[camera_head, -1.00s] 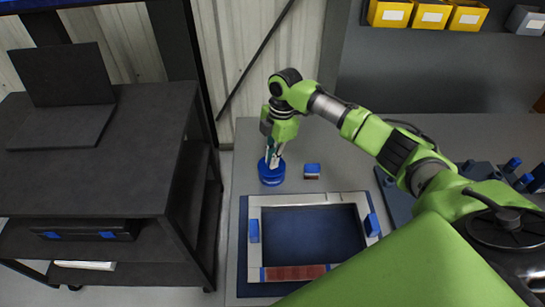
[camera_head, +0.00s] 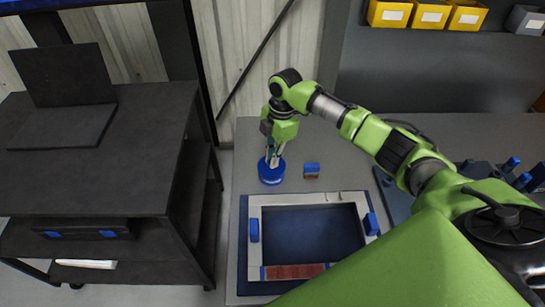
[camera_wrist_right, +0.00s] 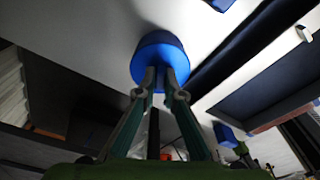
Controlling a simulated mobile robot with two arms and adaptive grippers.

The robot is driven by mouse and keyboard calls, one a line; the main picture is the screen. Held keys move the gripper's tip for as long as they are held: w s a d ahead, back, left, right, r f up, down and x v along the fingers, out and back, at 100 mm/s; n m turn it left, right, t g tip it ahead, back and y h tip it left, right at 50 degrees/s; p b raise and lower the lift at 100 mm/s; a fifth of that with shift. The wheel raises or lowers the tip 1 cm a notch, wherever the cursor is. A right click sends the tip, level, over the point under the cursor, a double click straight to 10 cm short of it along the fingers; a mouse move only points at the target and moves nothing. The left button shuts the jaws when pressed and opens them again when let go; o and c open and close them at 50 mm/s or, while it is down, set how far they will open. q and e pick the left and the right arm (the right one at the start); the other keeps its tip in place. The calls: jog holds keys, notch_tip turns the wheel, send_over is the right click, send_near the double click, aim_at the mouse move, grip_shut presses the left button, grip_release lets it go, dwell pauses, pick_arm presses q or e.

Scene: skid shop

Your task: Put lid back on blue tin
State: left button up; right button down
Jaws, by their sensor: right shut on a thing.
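The round blue tin (camera_head: 271,178) stands upright on the grey worktop, near its left edge and behind the framed blue panel. My right gripper (camera_head: 272,160) points down at the top of the tin and is shut on the blue lid. In the right wrist view the fingertips (camera_wrist_right: 166,74) meet at the round blue lid (camera_wrist_right: 158,46). The lid lies over or on the tin. Whether it is fully seated cannot be told, as the fingers hide part of it. My left gripper is not in view.
The light frame (camera_head: 305,198) around a dark blue panel lies in front. A black cart (camera_head: 105,150) stands left, across a gap. Yellow bins (camera_head: 390,12) sit at the back right.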

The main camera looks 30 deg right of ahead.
jog(key=shift+p, duration=0.35)
dwell(0.3)
jog(key=shift+f+p, duration=0.2)
jog(key=shift+p, duration=0.3)
dwell(1.3)
jog(key=c, duration=2)
grip_release()
jog(key=shift+c, duration=0.2)
jog(key=shift+o, duration=0.3)
jog(key=o, duration=0.4)
